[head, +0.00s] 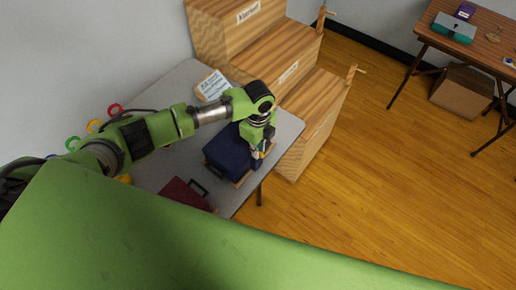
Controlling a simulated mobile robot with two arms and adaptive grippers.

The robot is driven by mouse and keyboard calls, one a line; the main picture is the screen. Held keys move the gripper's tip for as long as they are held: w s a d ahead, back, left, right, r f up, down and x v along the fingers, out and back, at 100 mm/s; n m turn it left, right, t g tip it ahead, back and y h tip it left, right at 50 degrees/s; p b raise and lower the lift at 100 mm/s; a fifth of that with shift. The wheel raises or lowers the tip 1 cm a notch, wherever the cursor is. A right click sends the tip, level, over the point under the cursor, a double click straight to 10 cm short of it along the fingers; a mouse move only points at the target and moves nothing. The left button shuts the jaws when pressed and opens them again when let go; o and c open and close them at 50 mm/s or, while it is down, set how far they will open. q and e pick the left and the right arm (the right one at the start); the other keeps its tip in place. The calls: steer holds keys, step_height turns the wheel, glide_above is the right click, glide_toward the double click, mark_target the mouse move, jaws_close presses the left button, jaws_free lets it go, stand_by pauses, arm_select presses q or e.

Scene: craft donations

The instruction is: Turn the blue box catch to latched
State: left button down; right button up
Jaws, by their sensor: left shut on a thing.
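The dark blue box (226,153) sits on the grey table near its right edge, with a tan base or board showing along its lower side. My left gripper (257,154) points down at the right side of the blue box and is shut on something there. The fingers and wrist hide the catch, so I cannot see its position or clearly tell what is between the fingertips. My right gripper is not in view.
A dark red box (184,194) with a black handle stands on the grey table (150,170). A white labelled pack (211,86) lies behind my arm. Stepped wooden bins (310,105) stand beyond the table. Open wood floor (370,180) lies right; another table (485,45) is far right.

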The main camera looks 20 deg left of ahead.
arm_select(q)
steer(key=c, duration=2.1)
jaws_free()
step_height(320, 180, up, 12)
steer(key=shift+r, duration=0.1)
